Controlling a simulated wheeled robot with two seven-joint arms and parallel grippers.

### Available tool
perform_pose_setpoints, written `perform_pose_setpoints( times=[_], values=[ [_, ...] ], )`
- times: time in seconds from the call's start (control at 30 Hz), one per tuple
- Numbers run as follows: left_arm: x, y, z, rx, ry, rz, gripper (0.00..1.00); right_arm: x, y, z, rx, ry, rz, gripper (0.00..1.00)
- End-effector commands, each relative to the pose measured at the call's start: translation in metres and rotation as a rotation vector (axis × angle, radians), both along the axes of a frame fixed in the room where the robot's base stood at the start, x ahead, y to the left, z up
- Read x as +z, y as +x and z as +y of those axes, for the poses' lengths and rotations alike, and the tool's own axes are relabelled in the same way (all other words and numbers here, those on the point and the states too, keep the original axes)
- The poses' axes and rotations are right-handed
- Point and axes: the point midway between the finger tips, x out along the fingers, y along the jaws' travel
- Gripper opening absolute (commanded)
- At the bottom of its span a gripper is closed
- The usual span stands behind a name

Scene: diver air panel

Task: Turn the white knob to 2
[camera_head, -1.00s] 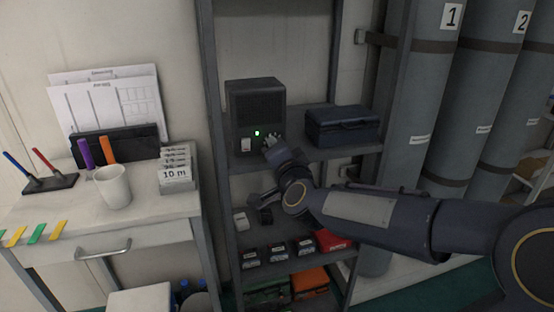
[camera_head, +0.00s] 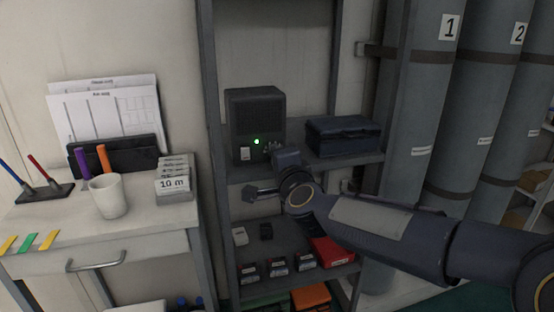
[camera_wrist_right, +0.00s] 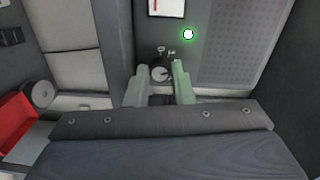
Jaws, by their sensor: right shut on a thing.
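A dark box (camera_head: 255,112) with a speaker grille and a lit green lamp (camera_head: 256,141) stands on the shelf. My left gripper is not in view.
A dark case (camera_head: 343,137) stands right of the box on the same shelf (camera_head: 300,159). Small items and a red box (camera_head: 331,251) lie on the shelf below. A desk with a white mug (camera_head: 107,196) is at left. Tall cylinders (camera_head: 425,130) stand at right.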

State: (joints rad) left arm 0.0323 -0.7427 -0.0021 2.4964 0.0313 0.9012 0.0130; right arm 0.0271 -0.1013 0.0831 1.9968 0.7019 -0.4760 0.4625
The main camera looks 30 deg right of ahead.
Motion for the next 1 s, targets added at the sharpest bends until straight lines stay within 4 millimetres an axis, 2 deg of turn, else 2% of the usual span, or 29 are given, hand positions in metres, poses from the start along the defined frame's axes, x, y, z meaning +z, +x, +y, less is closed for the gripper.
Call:
perform_pose_setpoints(
  times=[0.2,0.23,0.4,0.83,1.0],
  values=[
    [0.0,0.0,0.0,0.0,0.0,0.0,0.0,-0.001,0.0,0.0,-0.001,0.0,0.002,0.0],
    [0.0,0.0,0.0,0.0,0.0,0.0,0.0,-0.001,0.0,-0.001,-0.001,0.0,0.002,0.24],
    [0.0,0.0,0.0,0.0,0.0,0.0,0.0,-0.001,0.0,0.0,-0.001,-0.001,0.001,0.43],
    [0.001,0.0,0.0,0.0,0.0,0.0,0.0,-0.002,0.0,0.0,0.001,-0.005,0.006,0.43],
    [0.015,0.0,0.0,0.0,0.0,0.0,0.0,0.001,0.0,0.0,0.001,-0.128,0.04,0.43]
  ],
)
